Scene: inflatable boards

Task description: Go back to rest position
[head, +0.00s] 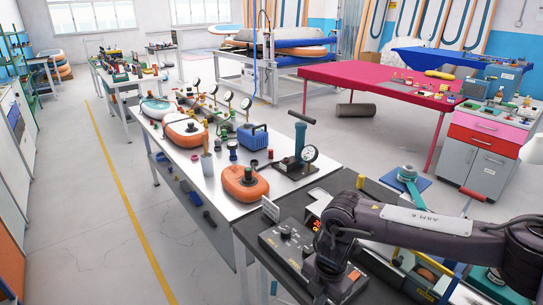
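A dark arm with a white label comes in from the right edge, which fits my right arm. Its forearm reaches left over the dark bench (262,232), and its wrist bends down over a black control box (283,246). My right gripper (321,287) is at the lower end of this wrist, dark against the box. Its fingers cannot be made out, and no held thing shows. I cannot tell whether it touches the box. My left arm and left gripper are not in view.
A white table (215,187) holds orange float-like pieces (245,184), gauges, a teal hand pump (299,142) and a blue case (253,136). A red table (375,80) and a drawer cabinet (478,150) stand at the right. The floor left of the yellow line (130,205) is clear.

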